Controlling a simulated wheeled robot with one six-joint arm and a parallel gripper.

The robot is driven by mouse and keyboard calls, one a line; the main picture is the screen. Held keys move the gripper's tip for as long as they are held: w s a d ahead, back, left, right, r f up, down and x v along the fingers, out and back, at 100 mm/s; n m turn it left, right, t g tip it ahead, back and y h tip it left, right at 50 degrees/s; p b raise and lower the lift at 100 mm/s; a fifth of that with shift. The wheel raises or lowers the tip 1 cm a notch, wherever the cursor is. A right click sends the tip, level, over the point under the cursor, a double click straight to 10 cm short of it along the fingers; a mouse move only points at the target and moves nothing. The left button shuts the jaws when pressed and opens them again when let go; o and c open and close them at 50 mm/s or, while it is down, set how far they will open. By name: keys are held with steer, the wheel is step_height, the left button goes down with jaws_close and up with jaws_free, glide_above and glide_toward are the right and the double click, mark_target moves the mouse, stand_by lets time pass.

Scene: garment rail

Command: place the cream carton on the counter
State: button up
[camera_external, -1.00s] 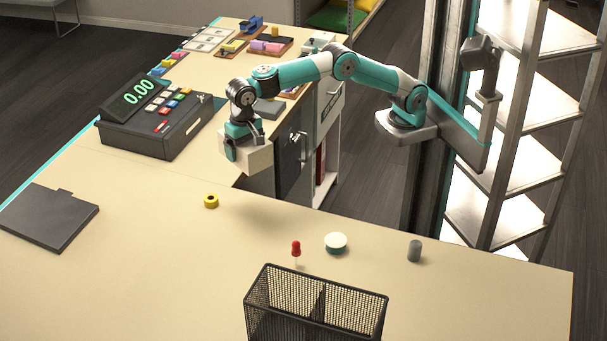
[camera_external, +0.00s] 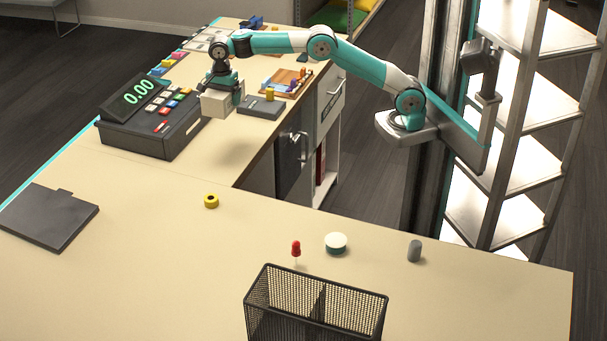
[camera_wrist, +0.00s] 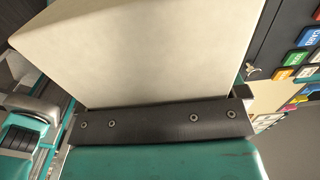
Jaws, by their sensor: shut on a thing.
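The cream carton (camera_external: 217,103) is a plain cream box, held in my gripper (camera_external: 220,92) next to the right side of the cash register. In the wrist view the carton (camera_wrist: 155,50) fills the upper middle, against the dark jaw (camera_wrist: 160,122). My gripper is shut on it. The carton appears to hang above the counter (camera_external: 215,150), with a soft shadow below; the exact gap is hard to tell. The far side of the carton is hidden.
The cash register (camera_external: 155,118) stands just left of the carton. A dark grey box (camera_external: 262,107) lies close to its right. A wooden tray (camera_external: 287,83) with small items is behind.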

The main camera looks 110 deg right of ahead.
mark_target(229, 154)
step_height(229, 154, down, 19)
steer(key=p, duration=0.2)
steer(key=shift+p, duration=0.4)
steer(key=shift+f, duration=0.1)
steer(key=o, duration=0.8)
steer(key=shift+c, duration=0.2)
